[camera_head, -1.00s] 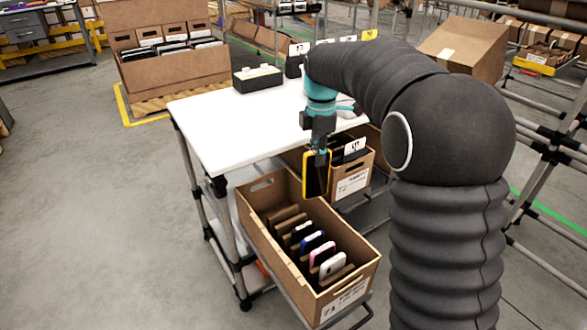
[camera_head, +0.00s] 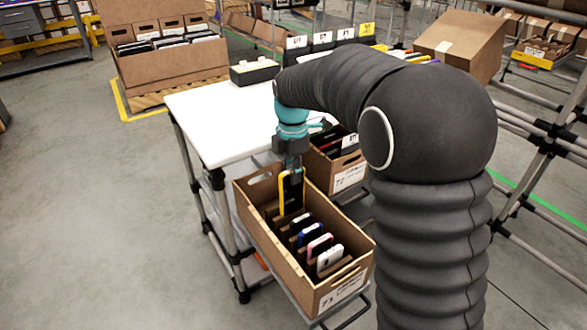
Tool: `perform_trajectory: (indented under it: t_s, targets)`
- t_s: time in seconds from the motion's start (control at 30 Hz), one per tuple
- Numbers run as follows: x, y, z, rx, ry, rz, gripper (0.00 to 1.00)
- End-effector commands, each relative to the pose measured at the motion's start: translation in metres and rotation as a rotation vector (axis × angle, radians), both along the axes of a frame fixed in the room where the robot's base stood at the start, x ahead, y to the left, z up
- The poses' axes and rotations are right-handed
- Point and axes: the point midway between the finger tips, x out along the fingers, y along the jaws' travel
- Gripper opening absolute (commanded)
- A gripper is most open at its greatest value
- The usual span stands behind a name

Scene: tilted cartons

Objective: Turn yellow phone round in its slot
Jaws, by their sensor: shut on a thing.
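The yellow phone (camera_head: 291,194) is upright with a dark face and yellow edge, its lower part inside the open carton (camera_head: 246,222) near the far end. My gripper (camera_head: 291,174) points down from above and is shut on the top of the phone. Several other phones stand in a row of slots in front of it, among them a blue one (camera_head: 308,235), a pink-edged one (camera_head: 320,246) and a white one (camera_head: 330,257). I cannot tell whether the phone's lower end touches the slot.
A white table (camera_head: 215,125) stands behind and left of the carton, with a black box (camera_head: 254,73) on it. A second carton (camera_head: 343,176) with dark items sits close on the right. My dark arm covers much of the right side.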

Motion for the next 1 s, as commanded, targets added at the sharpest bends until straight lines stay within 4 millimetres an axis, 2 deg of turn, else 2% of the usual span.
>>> perform_trajectory:
  t_s: [1.0]
  targets:
    - [0.000, -0.001, -0.063, 0.000, 0.000, -0.001, 0.00]
